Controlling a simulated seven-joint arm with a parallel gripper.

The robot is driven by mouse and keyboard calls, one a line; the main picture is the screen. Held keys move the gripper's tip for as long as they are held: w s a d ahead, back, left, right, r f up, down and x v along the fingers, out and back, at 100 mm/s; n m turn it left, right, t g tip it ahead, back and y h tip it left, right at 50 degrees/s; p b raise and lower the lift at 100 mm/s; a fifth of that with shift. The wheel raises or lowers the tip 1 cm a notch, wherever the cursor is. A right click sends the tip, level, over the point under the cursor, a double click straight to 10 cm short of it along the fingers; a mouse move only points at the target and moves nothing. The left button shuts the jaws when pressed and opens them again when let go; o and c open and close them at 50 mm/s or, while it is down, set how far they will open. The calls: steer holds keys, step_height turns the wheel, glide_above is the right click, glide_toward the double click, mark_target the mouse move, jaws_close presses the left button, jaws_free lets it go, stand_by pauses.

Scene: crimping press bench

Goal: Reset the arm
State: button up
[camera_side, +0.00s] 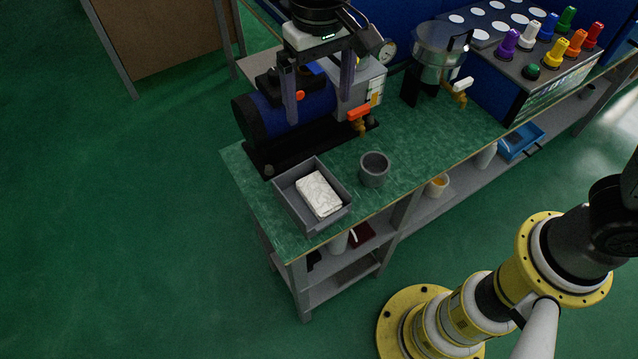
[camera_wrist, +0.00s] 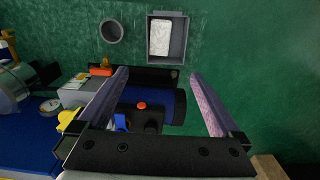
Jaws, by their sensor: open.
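My gripper (camera_side: 317,108) hangs over the back left part of the green bench, above the blue and black pump motor (camera_side: 288,112). Its two long fingers are wide apart with nothing held between them. In the wrist view my gripper (camera_wrist: 160,74) also shows open, with the motor (camera_wrist: 150,100) seen between and beyond the fingers. The side view does not clearly show the height of the fingertips over the motor.
A grey tray (camera_side: 281,193) holding a white block (camera_side: 319,194) and a grey cup (camera_side: 374,170) stand at the bench front. A clear-walled pot (camera_side: 440,48) and a panel with several coloured knobs (camera_side: 510,62) stand right. An orange-handled valve (camera_side: 359,112) is near my gripper.

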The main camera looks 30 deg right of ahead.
steer(key=d+r+m+t, duration=0.2)
steer(key=d+r, duration=0.6)
steer(key=d, duration=0.1)
steer(key=s+d+r+m+t, duration=0.1)
steer(key=s+d+r, duration=0.3)
steer(key=s+d, duration=0.45)
steer(key=s+d+f+n+t, duration=0.2)
steer(key=s+d+f, duration=0.6)
steer(key=s, duration=0.4)
steer(key=shift+s+d+f+n+t, duration=0.3)
steer(key=shift+s+d+f+n, duration=0.1)
steer(key=shift+d+n, duration=0.15)
